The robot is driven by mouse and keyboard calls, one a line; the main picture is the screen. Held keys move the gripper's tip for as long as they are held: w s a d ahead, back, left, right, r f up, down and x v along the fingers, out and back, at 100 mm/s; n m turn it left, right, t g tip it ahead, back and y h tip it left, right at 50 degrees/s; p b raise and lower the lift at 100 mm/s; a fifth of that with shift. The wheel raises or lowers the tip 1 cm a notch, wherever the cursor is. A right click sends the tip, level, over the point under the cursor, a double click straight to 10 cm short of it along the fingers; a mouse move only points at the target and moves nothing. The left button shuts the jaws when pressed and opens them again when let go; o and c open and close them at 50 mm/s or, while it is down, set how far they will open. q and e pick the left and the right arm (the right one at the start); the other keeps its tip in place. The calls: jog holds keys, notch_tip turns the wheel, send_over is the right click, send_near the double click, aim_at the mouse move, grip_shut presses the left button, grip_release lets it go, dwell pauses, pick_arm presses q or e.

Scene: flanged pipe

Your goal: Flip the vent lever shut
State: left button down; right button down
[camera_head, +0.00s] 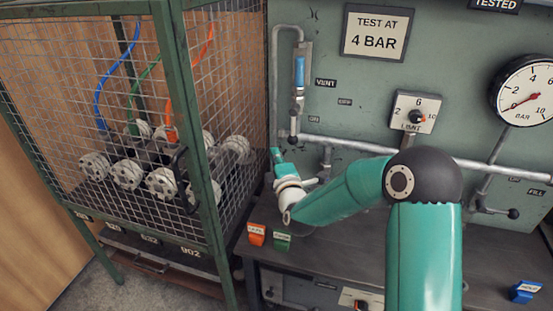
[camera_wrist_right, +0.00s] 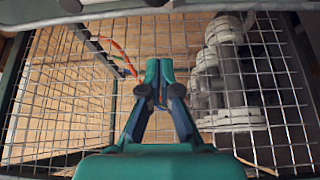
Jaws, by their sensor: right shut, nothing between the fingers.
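The vent lever (camera_head: 294,122) is on the back panel below the blue-filled clear tube (camera_head: 299,72), beside the VENT label (camera_head: 326,82). It appears to hang downward with a dark knob at its end, close to the horizontal pipe. The OFF label (camera_head: 345,101) and ON label (camera_head: 314,119) are to its right. My right gripper (camera_head: 277,155) is left of and below the lever's knob, apart from it in the picture. In the right wrist view its fingers (camera_wrist_right: 159,72) are together and empty, pointing toward wire mesh. My left gripper is not in view.
A mesh cage (camera_head: 190,130) with several grey flanged parts stands left, close to my right gripper. A horizontal pipe (camera_head: 355,144) crosses the panel. Orange (camera_head: 256,234) and green (camera_head: 282,241) blocks sit on the bench below, a blue block (camera_head: 525,291) at right.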

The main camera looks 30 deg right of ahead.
aim_at(294, 126)
jog(key=w+d+p, duration=0.1)
jog(key=w+d, duration=0.2)
jog(key=d, duration=0.2)
jog(key=shift+w+d, duration=0.15)
jog(key=shift+w, duration=0.2)
